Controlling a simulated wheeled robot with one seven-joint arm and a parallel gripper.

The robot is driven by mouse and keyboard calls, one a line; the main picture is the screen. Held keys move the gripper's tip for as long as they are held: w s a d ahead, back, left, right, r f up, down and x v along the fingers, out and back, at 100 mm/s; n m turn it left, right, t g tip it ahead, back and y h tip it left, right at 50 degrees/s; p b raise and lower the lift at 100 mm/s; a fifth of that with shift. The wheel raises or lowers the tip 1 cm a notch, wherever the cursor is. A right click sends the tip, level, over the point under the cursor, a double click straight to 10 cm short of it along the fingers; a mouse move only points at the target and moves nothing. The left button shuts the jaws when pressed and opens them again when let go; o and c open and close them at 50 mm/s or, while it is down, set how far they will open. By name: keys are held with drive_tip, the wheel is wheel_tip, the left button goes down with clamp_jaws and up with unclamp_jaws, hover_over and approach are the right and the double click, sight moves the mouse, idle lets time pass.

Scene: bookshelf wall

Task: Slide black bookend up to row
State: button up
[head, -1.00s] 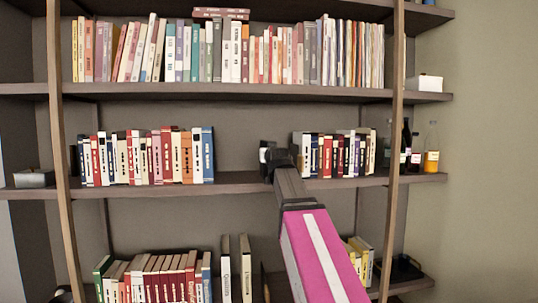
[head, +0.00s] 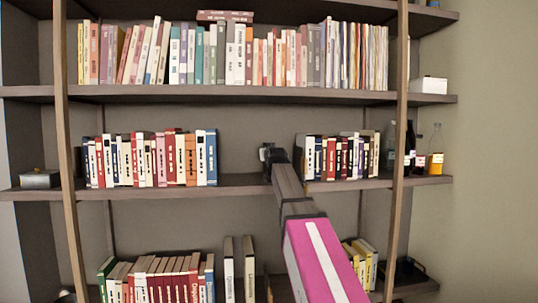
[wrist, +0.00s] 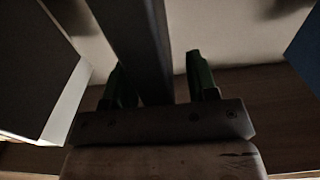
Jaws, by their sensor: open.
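My gripper (head: 269,158) reaches into the gap on the middle shelf between two rows of books. In the wrist view my gripper (wrist: 160,88) is open, with one green-tipped finger on each side of a dark upright plate, which looks like the black bookend (wrist: 135,40). The plate is nearer the left finger; I cannot tell if it touches. In the head view the bookend cannot be told clearly from my gripper. The left row (head: 150,158) ends in a blue book, the right row (head: 338,157) begins with a white one. My gripper is nearer the right row.
Wooden uprights (head: 400,120) cross the shelf front. Bottles (head: 436,150) stand at the far right. The shelf (head: 245,181) left of my gripper is bare.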

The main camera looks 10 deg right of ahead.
clamp_jaws()
idle(1.4)
